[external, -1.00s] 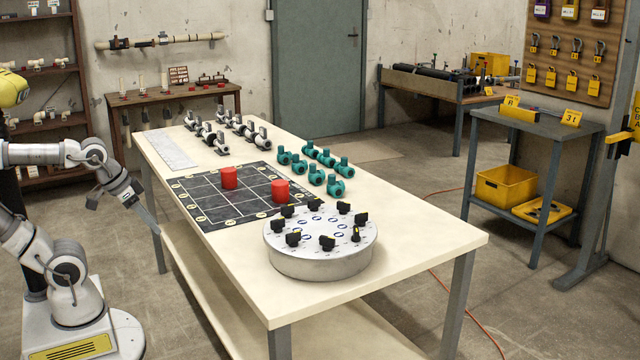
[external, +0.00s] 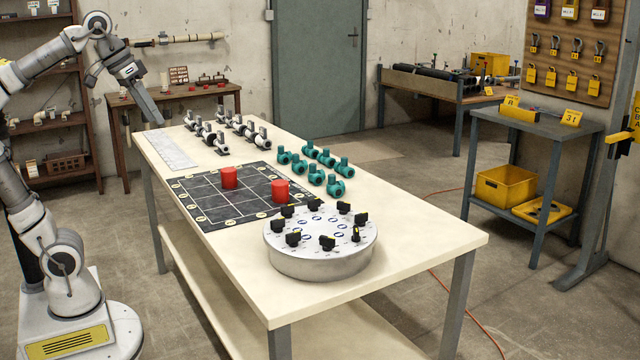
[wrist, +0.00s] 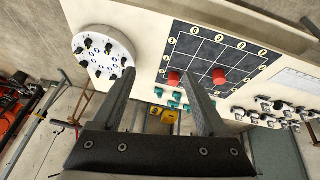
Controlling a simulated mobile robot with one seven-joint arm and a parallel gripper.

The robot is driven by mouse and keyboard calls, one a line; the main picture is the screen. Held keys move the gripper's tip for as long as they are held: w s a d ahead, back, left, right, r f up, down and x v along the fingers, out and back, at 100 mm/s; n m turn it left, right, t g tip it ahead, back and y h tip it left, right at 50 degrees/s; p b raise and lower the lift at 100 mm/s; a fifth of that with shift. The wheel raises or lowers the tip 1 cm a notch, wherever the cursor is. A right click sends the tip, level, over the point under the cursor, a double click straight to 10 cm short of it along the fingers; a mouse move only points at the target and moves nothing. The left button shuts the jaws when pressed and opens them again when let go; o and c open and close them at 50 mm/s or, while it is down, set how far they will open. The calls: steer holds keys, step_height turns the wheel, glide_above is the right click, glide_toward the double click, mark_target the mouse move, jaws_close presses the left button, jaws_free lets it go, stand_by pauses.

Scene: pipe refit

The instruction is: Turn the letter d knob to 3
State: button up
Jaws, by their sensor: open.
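A round grey dial unit (external: 321,262) sits on the near end of the white table. Several black knobs (external: 327,243) with yellow marks stand in a ring on its top. The letters and numbers beside them are too small to read, so I cannot tell which knob is d. The unit also shows at the upper left of the wrist view (wrist: 128,47). My gripper (external: 153,112) is raised above the far left end of the table, well away from the unit. In the wrist view its two fingers (wrist: 158,85) are spread apart with nothing between them.
A dark grid board (external: 205,212) with two red cylinders (external: 230,177) lies mid-table. Teal valves (external: 316,164) stand at the right edge, and grey-white valves (external: 207,136) at the far end beside a white strip (external: 168,150). The table's front right corner is clear.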

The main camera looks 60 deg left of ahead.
steer(key=w+d+r+n+g+p, duration=0.2)
steer(key=w+d+r+n+p, duration=0.25)
steer(key=w+p, duration=0.4)
steer(key=n+g+p, duration=0.3)
steer(key=n+p, duration=0.9)
steer(key=p, duration=0.4)
glide_above(293, 233)
step_height(293, 233, down, 11)
steer(key=shift+y, duration=0.3)
step_height(293, 233, down, 18)
steer(key=shift+r+b, duration=0.25)
steer(key=shift+b, duration=0.6)
steer(key=shift+c, duration=0.3)
jaws_close()
